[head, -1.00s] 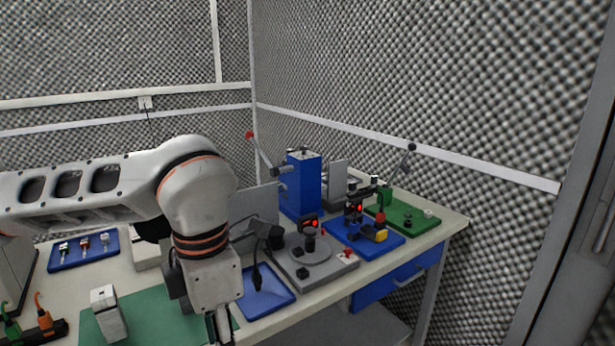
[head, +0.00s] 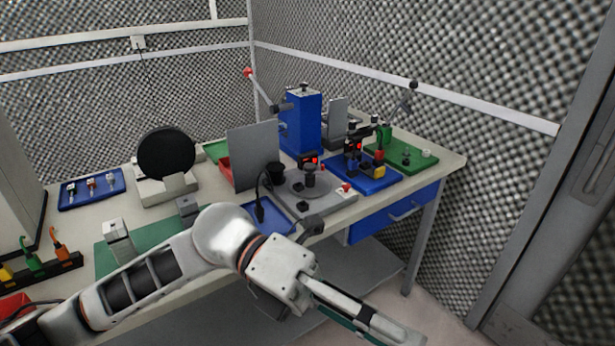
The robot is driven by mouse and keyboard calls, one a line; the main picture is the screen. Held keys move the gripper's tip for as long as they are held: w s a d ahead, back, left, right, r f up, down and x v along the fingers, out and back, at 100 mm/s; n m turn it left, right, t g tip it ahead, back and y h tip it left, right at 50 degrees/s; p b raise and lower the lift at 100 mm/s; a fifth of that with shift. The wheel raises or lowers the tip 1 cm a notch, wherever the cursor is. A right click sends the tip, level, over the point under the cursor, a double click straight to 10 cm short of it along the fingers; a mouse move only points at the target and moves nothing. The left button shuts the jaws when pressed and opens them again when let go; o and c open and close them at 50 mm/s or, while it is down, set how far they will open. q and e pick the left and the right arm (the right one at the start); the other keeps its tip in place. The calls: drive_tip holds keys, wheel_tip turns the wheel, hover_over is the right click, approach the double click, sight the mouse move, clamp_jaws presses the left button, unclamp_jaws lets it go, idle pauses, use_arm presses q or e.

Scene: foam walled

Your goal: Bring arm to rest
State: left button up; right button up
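My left arm comes in from the left, low across the front of the bench (head: 205,290). Its gripper (head: 372,318) points down and to the right, beyond the bench's front edge and over the floor. Long grey parts and a dark greenish part show at its end, and the lower picture edge is close to them. I cannot tell from this side whether the fingers are apart or together, or whether something is between them. My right gripper is not in view.
The bench holds a blue press (head: 301,124), a grey fixture (head: 318,192), a blue tray (head: 262,222), a black round disc (head: 166,153) and a green mat (head: 150,246). A blue drawer (head: 395,212) hangs under the right end. Floor (head: 420,300) lies clear at lower right.

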use_arm(q)
drive_tip(key=w+a+r+n+t+h, duration=0.2)
drive_tip(key=w+a+n+t+h, duration=0.1)
drive_tip(key=w+n+t+h, duration=0.95)
drive_tip(key=w+a+f+n+t+y, duration=0.45)
drive_tip(key=f+n+t+y, duration=0.3)
drive_tip(key=n, duration=0.25)
drive_tip(key=w+a+f+n+t+y, duration=0.4)
drive_tip(key=a+f+n+t+y, duration=0.25)
drive_tip(key=f+n, duration=0.35)
drive_tip(key=s+a+f+n+g+y, duration=0.1)
drive_tip(key=a+f+n+y, duration=0.25)
drive_tip(key=f, duration=0.35)
drive_tip(key=s+a+f+n+y, duration=0.2)
drive_tip(key=a+f+n+y, duration=0.15)
drive_tip(key=f, duration=0.35)
drive_tip(key=s+a+f+n+g+y, duration=0.1)
drive_tip(key=s+a+f+g, duration=0.1)
drive_tip(key=s+a+f, duration=0.2)
drive_tip(key=s+a+f+n+g+y, duration=0.2)
drive_tip(key=s+a+f+g, duration=0.1)
drive_tip(key=s+f, duration=0.6)
wheel_tip(320, 180, down, 4)
drive_tip(key=shift+a+r+g, duration=0.25)
drive_tip(key=shift+a+g, duration=0.1)
drive_tip(key=shift+a, duration=0.3)
drive_tip(key=shift+o, duration=0.6)
